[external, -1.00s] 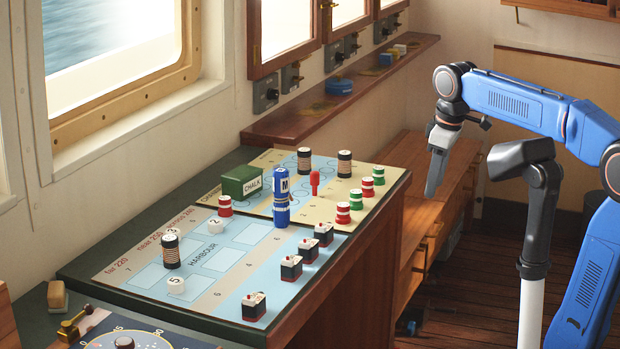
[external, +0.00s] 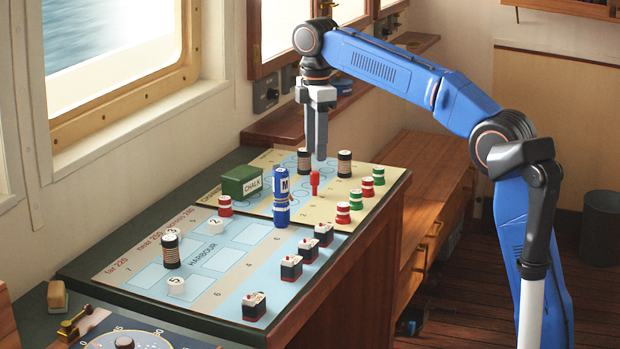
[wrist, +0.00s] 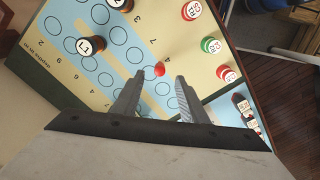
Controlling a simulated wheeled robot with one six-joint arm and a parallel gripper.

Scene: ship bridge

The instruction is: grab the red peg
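The red peg (external: 314,183) stands upright on the cream part of the chart board, just behind the blue cylinder marked M. In the wrist view the red peg (wrist: 160,69) shows its round top, between and a little beyond the fingertips. My gripper (external: 316,158) points down above the board, over the peg's area in the external view. Its fingers are apart in the wrist view (wrist: 156,82), with nothing between them. The peg's lower part is hidden from the wrist camera.
Black-and-copper cylinders (external: 344,164) and red and green buoys (external: 343,213) stand around the peg. The blue cylinder (external: 282,197) is close in front. A green chalk box (external: 241,181) is at left. A window ledge (external: 280,128) runs behind the board (external: 115,269).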

